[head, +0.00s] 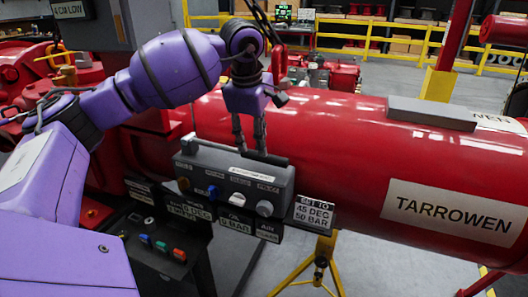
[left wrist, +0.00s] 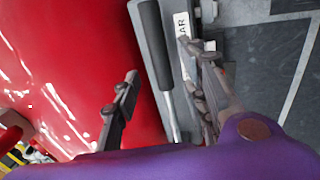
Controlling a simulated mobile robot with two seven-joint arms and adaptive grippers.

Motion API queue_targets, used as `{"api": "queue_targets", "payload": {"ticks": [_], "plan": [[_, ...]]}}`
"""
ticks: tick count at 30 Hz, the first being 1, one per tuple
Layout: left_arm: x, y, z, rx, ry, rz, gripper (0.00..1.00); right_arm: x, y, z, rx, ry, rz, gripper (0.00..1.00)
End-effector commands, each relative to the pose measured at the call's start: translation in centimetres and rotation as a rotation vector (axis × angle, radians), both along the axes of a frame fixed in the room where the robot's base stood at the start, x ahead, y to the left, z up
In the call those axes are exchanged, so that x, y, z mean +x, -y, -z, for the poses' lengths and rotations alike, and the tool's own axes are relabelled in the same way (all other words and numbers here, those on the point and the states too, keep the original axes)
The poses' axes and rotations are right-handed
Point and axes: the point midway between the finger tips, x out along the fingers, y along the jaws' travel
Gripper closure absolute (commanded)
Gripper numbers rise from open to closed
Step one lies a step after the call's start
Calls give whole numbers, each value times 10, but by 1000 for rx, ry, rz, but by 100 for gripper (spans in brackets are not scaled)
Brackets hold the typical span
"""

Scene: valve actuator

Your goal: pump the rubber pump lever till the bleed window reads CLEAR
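The pump lever is a bar with a black grip (left wrist: 152,45) and a bare metal rod (left wrist: 173,118). In the head view its dark bar (head: 274,159) lies along the top of a grey control box (head: 225,187). My left gripper (head: 249,150) points down at this bar from above. In the left wrist view the fingers of my left gripper (left wrist: 158,62) are apart, one on each side of the lever, not closed on it. A white label ending in "AR" (left wrist: 183,25) shows beside the lever; the rest is cut off. My right gripper is not in view.
A large red cylinder (head: 350,135) marked TARROWEN runs behind the box to the right. Several knobs sit on the box front, with a "SET TO 45 DEG 50 BAR" sign (head: 314,212) beside it. A yellow stand (head: 320,262) is below. Grey floor is open at lower right.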

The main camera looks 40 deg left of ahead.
Motion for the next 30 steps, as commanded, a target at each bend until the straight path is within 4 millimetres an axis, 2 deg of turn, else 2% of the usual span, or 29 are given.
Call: {"api": "queue_targets", "payload": {"ticks": [3, 9, 13, 21, 30], "plan": [[5, -1, 21, -2, -4, 0, 60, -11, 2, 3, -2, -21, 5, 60], [12, -2, 45, -4, -1, 1, 60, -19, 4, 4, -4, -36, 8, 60], [14, -2, 52, -3, 1, 1, 60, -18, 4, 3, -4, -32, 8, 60], [14, -2, 54, -3, 0, 1, 61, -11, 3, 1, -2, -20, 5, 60], [14, -2, 54, -4, 0, 1, 100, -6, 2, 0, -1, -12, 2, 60]]}}
